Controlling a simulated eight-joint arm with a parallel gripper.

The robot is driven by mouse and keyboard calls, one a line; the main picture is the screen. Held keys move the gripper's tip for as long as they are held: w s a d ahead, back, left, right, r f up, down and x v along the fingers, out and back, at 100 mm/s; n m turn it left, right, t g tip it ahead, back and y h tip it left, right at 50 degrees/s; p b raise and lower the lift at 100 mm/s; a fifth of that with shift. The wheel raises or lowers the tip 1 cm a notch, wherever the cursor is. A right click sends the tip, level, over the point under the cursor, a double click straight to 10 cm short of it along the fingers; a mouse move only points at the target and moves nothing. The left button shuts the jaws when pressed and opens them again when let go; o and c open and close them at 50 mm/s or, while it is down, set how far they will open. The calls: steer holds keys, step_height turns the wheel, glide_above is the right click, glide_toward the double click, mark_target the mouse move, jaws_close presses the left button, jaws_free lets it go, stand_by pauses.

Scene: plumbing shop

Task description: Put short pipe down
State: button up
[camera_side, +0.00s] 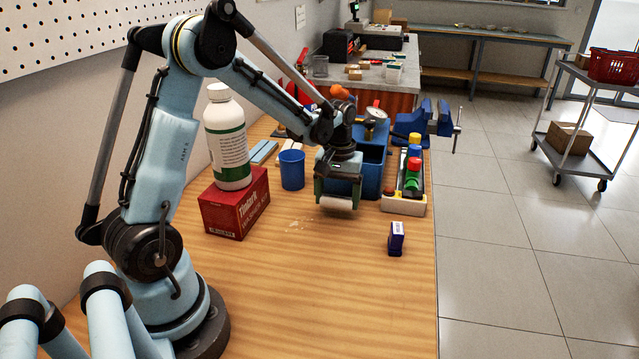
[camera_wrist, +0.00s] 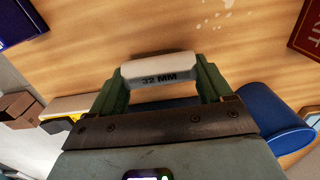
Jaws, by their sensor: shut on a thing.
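The short pipe (camera_wrist: 158,68) is a white cylinder marked "32 MM". My gripper (camera_wrist: 160,85) is shut on it, with a green finger at each end of the pipe in the wrist view. In the side view my gripper (camera_side: 338,198) hangs low over the wooden bench (camera_side: 310,280), in front of a blue bin (camera_side: 372,180). The white pipe (camera_side: 337,203) shows level between the fingertips, close to the bench top. I cannot tell whether it touches the wood.
A blue cup (camera_side: 292,170) stands left of my gripper. A white bottle (camera_side: 228,140) stands on a red box (camera_side: 234,203) farther left. A small dark blue box (camera_side: 396,239) and a tray with coloured items (camera_side: 405,204) are to the right. The front bench area is clear.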

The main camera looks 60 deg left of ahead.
mark_target(338, 197)
steer(key=shift+f, duration=1.05)
steer(key=o, duration=0.9)
steer(key=shift+f, duration=0.1)
steer(key=shift+o, duration=0.2)
step_height(338, 197, up, 12)
steer(key=s+d+r+m+t, duration=0.1)
steer(key=s+d+m+t, duration=0.6)
steer(key=d, duration=0.7)
steer(key=shift+s+r+m, duration=0.25)
steer(key=shift+s+m, duration=0.75)
steer(key=shift+s, duration=0.55)
